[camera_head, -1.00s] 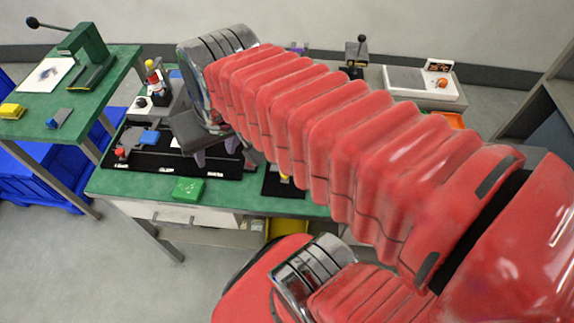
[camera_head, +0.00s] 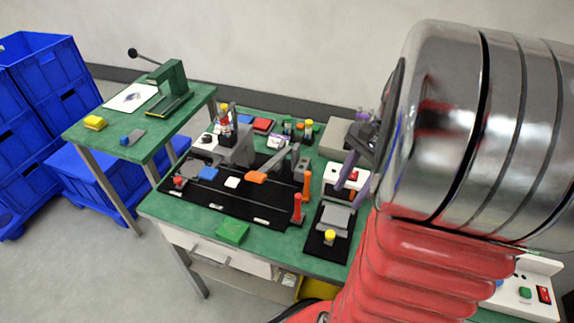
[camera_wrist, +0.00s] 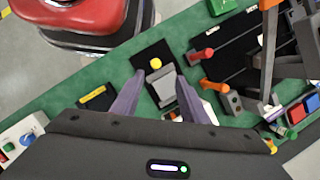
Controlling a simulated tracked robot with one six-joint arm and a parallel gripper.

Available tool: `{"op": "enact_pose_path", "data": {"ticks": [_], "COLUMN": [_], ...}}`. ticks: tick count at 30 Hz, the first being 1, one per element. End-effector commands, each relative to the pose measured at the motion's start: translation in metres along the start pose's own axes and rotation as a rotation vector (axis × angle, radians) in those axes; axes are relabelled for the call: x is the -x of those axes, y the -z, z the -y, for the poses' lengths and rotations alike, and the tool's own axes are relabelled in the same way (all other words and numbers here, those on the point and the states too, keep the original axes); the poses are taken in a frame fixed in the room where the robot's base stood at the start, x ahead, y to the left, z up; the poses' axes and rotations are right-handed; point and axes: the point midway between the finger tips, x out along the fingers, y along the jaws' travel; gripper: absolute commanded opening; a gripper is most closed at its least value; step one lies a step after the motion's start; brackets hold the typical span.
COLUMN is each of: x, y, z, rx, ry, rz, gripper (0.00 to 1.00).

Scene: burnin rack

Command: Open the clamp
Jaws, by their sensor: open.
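My gripper (camera_wrist: 160,98) is open and empty. In the wrist view its two fingers frame a grey block fixture (camera_wrist: 162,88) with a yellow knob (camera_wrist: 155,63), on a small black mat. The head view shows this fixture (camera_head: 335,216) at the bench's front right, with my gripper (camera_head: 356,185) above and behind it, apart from it. Beside the fixture stand an upright orange lever (camera_head: 307,186) and a red-topped post (camera_head: 297,207); the orange lever also shows in the wrist view (camera_wrist: 213,86). I cannot tell for certain which piece is the clamp.
The green bench (camera_head: 165,208) carries a long black tray (camera_head: 225,202) with small parts. A green box (camera_head: 232,232) sits at its front edge. A white box with buttons (camera_head: 347,178) stands behind the fixture. A press (camera_head: 170,85) is on the left table; blue crates (camera_head: 40,75) stand further left.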

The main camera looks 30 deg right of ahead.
Motion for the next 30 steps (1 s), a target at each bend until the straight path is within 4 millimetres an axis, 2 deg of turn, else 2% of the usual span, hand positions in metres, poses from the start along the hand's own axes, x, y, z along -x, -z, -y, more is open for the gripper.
{"op": "enact_pose_path", "data": {"ticks": [3,6,20,26,30], "x": [-0.001,-0.002,-0.005,-0.023,-0.043], "y": [0.017,0.023,0.023,0.022,0.021], "z": [-0.008,-0.011,-0.012,-0.012,-0.011], "rx": [-0.096,-0.132,-0.137,-0.137,-0.137], "ry": [0.005,0.008,0.008,0.006,0.005], "rz": [0.042,0.059,0.062,0.063,0.063], "gripper": [0.40,0.40,0.40,0.40,0.40]}}
